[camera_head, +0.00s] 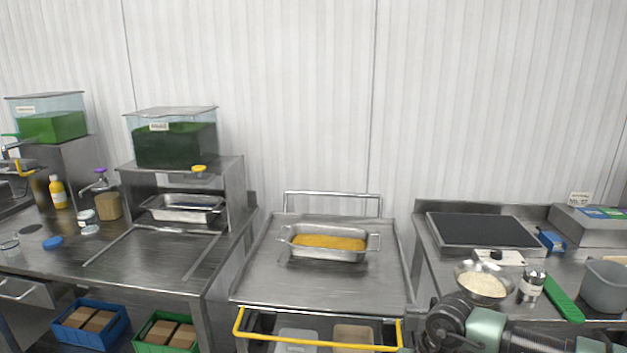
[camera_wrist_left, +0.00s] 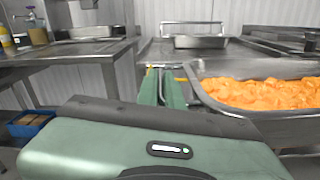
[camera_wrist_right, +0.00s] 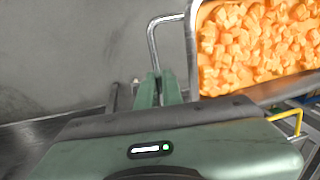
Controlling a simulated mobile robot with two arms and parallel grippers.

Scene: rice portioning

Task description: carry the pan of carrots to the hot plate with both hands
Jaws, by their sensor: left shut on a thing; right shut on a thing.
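The pan of carrots (camera_wrist_left: 285,121) is at the right of the left wrist view, full of orange pieces. It also shows at the top right of the right wrist view (camera_wrist_right: 194,60). My right gripper (camera_wrist_right: 158,80) is shut on the pan's wire handle (camera_wrist_right: 151,40). This pan and both fingertips are outside the head view, where only part of my right arm shows. The black-topped hot plate (camera_head: 484,231) sits on the right-hand counter.
A steel cart (camera_head: 266,284) with a yellow handle bar (camera_head: 310,341) carries another pan (camera_head: 322,256) of yellow-orange food. A bowl of rice (camera_head: 482,283), a shaker (camera_head: 531,284), a green-handled tool (camera_head: 563,298) and a grey container (camera_head: 604,287) stand before the hot plate. Its top is clear.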

